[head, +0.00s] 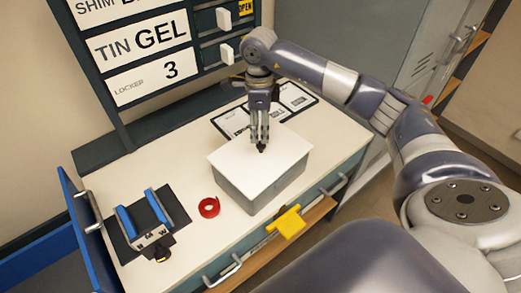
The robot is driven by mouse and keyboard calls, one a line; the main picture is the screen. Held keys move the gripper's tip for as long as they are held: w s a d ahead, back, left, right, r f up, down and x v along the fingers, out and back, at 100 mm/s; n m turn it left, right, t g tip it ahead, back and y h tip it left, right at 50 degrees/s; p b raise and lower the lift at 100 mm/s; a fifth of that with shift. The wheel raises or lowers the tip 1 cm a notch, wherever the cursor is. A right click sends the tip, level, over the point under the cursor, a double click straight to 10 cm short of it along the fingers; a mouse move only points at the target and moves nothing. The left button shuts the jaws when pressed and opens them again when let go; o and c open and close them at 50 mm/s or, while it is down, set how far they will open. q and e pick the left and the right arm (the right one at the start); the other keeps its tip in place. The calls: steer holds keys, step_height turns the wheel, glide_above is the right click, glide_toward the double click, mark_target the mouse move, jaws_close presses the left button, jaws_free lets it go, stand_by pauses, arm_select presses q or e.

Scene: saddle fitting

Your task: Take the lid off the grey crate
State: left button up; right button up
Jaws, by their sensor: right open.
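The grey crate (267,191) stands on the white bench top near its front edge. Its flat white lid (247,160) lies on top and covers the opening, so the inside is hidden. A small black knob (261,148) shows near the middle of the lid. My right gripper (260,143) points straight down over the lid, its fingertips at or just above the knob. It is open, and I cannot tell whether the fingers touch the knob. My left gripper is not in view.
A red tape roll (209,208) lies left of the crate. A blue-padded stand (146,221) is farther left. A yellow tag (287,222) hangs at the bench's front. A sign board (145,55) rises behind.

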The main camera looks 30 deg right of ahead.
mark_target(261, 144)
steer(key=shift+f, duration=0.35)
steer(key=f+p, duration=0.1)
steer(key=f, duration=0.1)
steer(key=f+p, duration=0.2)
steer(key=shift+s+d+f, duration=0.1)
steer(key=shift+s+f, duration=0.1)
steer(key=shift+f, duration=0.55)
steer(key=shift+w, duration=0.1)
jaws_close()
